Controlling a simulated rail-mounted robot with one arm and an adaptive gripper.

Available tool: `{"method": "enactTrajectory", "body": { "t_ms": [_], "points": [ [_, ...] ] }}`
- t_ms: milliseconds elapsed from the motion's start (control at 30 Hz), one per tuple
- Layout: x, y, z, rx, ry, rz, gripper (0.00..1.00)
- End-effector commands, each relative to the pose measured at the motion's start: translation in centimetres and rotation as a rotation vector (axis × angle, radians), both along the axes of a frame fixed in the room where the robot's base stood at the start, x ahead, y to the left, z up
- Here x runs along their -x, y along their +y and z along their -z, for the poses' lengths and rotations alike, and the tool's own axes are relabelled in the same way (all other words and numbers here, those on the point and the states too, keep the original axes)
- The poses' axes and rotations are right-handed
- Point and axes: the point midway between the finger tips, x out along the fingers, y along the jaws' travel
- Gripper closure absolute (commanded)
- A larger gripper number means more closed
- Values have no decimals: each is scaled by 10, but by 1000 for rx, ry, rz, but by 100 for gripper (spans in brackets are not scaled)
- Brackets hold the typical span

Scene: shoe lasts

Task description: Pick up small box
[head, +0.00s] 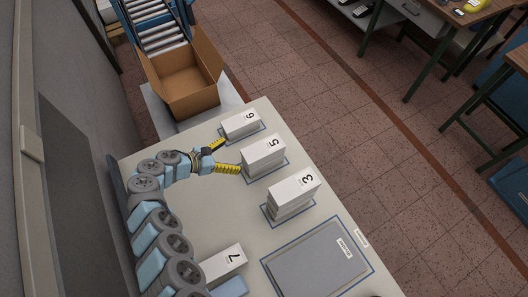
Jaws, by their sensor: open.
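Several white boxes stand on the table in the head view. The smallest-looking is the box marked 6 (240,124), at the far end on a blue-outlined spot. Box 5 (263,156) stands nearer, and a stack topped by box 3 (293,193) is nearer still. Box 7 (222,264) is close to my arm's base. My gripper (223,156) is open with yellow-and-black fingers. One finger is beside the near left of box 6 and the other is close to the left side of box 5. Nothing is between the fingers. I cannot tell whether either touches a box.
A grey mat (318,262) lies at the table's near right. An open cardboard box (186,80) stands beyond the far end, by a roller conveyor (160,30). The table's (190,220) middle left is bare beside my arm. Desks stand across the floor.

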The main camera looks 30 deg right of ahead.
Motion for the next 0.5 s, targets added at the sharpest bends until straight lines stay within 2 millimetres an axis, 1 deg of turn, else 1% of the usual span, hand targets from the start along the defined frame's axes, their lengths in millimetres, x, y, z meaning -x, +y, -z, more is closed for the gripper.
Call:
{"method": "enactTrajectory", "body": {
  "t_ms": [33, 100, 500],
  "points": [
    [0, -9, 4, 0, -1, 3, 0],
    [-1, -18, 9, 0, -1, 2, 0],
    [-3, -65, 37, -2, -2, 0, 0]
  ]
}}
